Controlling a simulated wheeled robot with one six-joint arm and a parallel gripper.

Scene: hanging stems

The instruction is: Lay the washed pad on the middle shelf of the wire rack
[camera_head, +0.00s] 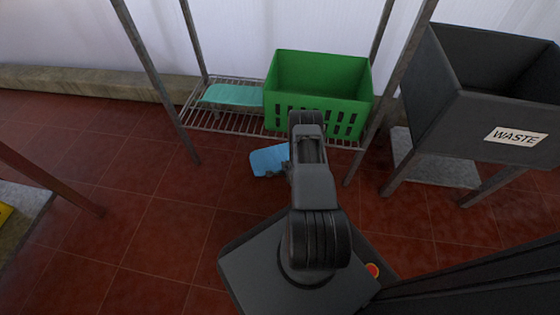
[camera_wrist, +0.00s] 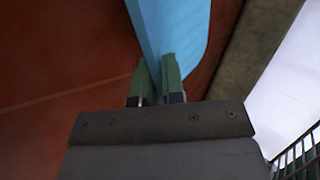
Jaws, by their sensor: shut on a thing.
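My gripper (camera_wrist: 159,78) is shut on a light blue pad (camera_wrist: 172,25), which stands up between its two green fingers in the wrist view. In the head view the pad (camera_head: 269,160) shows left of my arm, in front of the wire rack and apart from its shelf. My fingers are hidden behind my arm there. The wire rack's shelf (camera_head: 214,122) carries a teal pad (camera_head: 232,95) on its left part and a green crate (camera_head: 318,105) on its right. Only this one shelf of the rack shows, so I cannot tell its level.
Rack posts (camera_head: 160,80) rise at the shelf's corners. A dark bin marked WASTE (camera_head: 490,100) stands at the right. A low kerb (camera_head: 60,80) runs along the white wall behind. Red tiled floor (camera_head: 150,230) lies clear at the left front.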

